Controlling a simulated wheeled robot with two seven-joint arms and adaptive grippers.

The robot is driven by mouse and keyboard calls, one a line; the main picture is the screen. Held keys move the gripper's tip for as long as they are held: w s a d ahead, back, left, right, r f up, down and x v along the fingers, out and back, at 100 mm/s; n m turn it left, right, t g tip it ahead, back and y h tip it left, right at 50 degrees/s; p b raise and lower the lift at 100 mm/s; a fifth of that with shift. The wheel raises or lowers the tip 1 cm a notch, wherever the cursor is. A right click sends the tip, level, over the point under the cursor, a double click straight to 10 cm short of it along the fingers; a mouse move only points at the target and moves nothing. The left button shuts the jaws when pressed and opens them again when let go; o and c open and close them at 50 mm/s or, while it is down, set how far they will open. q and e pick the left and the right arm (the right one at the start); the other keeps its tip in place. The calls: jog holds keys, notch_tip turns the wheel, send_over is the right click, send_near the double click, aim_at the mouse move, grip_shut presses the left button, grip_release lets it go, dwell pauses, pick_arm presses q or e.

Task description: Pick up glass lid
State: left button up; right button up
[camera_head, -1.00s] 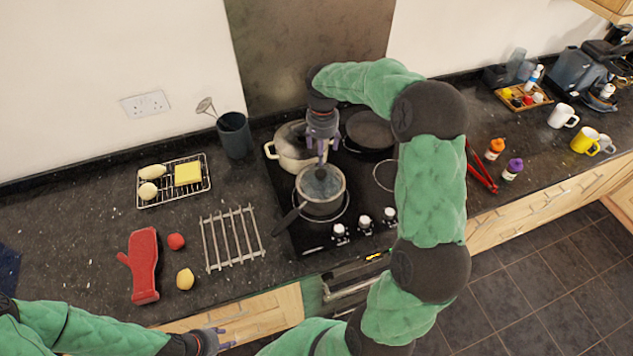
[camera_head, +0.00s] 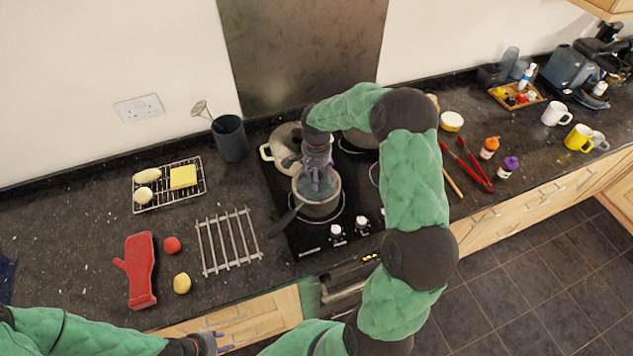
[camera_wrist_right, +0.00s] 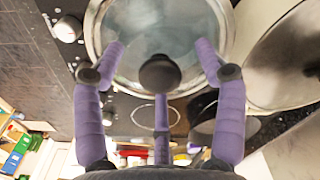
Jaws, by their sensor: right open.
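The glass lid (camera_head: 331,185) lies on a grey saucepan (camera_head: 318,208) on the hob, partly hidden by my right gripper. In the right wrist view, the clear glass lid (camera_wrist_right: 150,35) with its metal rim and dark round knob (camera_wrist_right: 160,73) faces the camera. My right gripper (camera_head: 317,192) points down over it. Its purple fingers (camera_wrist_right: 163,75) are spread around the knob, with visible gaps, and hold nothing. My left gripper (camera_head: 224,339) is low at the counter's front edge, empty, with its fingers apart.
A cream pot (camera_head: 274,153) stands close behind the saucepan, whose dark handle (camera_head: 285,220) points front left. Red tongs (camera_head: 467,164) lie right. Bare counter shows at far left.

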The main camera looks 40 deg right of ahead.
jog(key=shift+c, duration=0.3)
grip_shut()
jog(key=shift+f, duration=0.1)
jog(key=shift+r, duration=0.4)
notch_tip(320, 180, up, 2)
jog(key=shift+r, duration=0.1)
jog(key=s+a+r, duration=0.5)
jog(key=s+r, duration=0.5)
jog(key=s, duration=0.3)
jog(key=shift+b, duration=0.3)
